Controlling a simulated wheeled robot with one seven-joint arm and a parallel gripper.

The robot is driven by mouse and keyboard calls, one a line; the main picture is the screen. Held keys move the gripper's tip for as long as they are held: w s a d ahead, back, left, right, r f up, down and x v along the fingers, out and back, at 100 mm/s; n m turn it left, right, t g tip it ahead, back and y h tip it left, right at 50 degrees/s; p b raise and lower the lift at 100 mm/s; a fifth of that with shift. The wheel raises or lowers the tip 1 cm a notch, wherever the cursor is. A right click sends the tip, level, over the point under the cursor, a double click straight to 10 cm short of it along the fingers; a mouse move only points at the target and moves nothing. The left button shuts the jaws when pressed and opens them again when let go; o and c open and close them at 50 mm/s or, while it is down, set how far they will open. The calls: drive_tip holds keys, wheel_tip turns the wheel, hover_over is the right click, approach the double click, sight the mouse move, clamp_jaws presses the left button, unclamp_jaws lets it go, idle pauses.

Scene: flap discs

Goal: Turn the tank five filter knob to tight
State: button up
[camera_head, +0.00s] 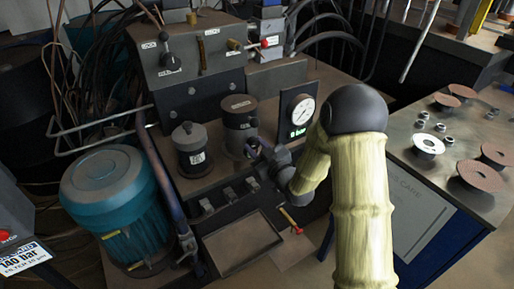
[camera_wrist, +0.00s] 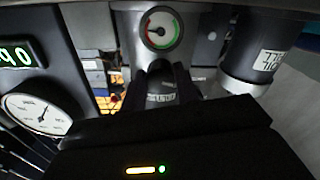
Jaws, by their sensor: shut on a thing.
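The tank five filter seems to be the grey cylinder (camera_head: 240,122) at the middle of the machine in the head view. In the wrist view, its grey body (camera_wrist: 128,30) carries a small round dial (camera_wrist: 160,28) with a red and green scale. My gripper (camera_head: 256,150) reaches the front of this cylinder from the right. A small label there is too blurred to read, and the knob's turn position is unclear.
A dark capped cylinder (camera_head: 193,152) stands left of the grey one. A white pressure gauge (camera_head: 300,115) with a green display stands close to its right, near my arm. A teal motor (camera_head: 112,200) is at left; a side table (camera_head: 440,170) with discs is at right.

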drive_tip(key=m, duration=0.4)
drive_tip(key=shift+d, duration=0.1)
drive_tip(key=m+p, duration=0.1)
drive_tip(key=m, duration=0.4)
drive_tip(key=shift+r, duration=0.1)
drive_tip(key=shift+m, duration=0.3)
drive_tip(key=o, duration=1)
drive_tip(key=shift+c, duration=0.2)
drive_tip(key=shift+s, duration=0.1)
drive_tip(key=p+v, duration=0.5)
drive_tip(key=v, duration=0.7)
drive_tip(key=shift+d+r+p, duration=0.2)
drive_tip(key=shift+p, duration=0.15)
drive_tip(key=shift+s+d+p, duration=0.1)
drive_tip(key=shift+p, duration=0.4)
